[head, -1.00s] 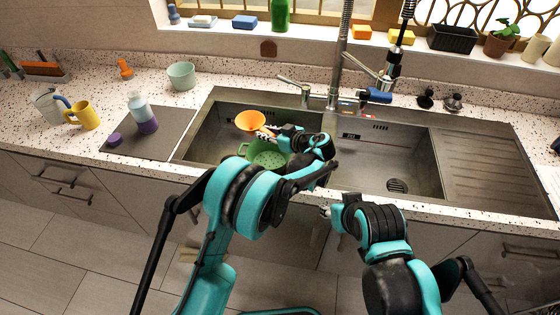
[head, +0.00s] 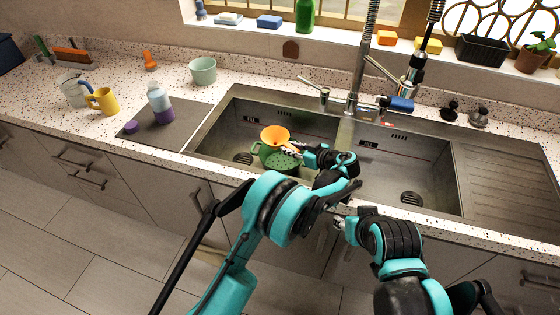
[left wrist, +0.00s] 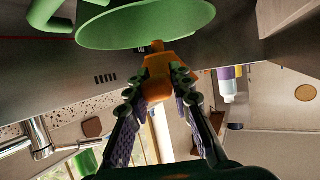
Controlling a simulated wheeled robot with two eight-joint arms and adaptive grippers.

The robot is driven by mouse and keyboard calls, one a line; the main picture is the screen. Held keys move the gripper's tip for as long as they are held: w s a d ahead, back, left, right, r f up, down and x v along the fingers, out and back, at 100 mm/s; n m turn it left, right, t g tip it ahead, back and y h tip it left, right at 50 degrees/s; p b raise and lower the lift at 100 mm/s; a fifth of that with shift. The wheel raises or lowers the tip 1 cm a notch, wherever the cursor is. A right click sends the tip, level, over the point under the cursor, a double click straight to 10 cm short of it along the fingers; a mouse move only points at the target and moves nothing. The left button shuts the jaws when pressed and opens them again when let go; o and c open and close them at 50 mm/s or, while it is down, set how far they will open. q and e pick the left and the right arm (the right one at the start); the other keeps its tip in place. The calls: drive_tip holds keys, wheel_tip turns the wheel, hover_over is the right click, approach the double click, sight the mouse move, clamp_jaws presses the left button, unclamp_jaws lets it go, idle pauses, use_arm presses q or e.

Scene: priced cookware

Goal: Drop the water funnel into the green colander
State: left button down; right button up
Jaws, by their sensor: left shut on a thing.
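The orange water funnel (head: 275,134) is in my left gripper (head: 292,148), over the green colander (head: 279,163) in the left sink basin. The funnel's wide mouth shows in the head view, overlapping the colander's back rim; I cannot tell whether they touch. In the left wrist view my left gripper (left wrist: 160,95) is shut on the orange funnel (left wrist: 158,72), and the green colander (left wrist: 145,25) fills the top. My gripper hides part of the colander's right side in the head view. My right gripper (head: 341,222) is low before the counter edge, too small to read.
The steel sink's divider (head: 345,135) and tall faucet (head: 360,70) are right of the colander. The right basin (head: 405,165) looks empty. A soap bottle (head: 160,103), yellow mug (head: 103,101) and pale green bowl (head: 203,71) stand left on the counter.

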use_arm(q)
drive_tip(key=c, duration=1.3)
unclamp_jaws()
drive_tip(key=shift+o, duration=0.2)
drive_tip(key=shift+r, duration=0.1)
wheel_tip(320, 180, up, 10)
drive_tip(key=shift+f, duration=0.1)
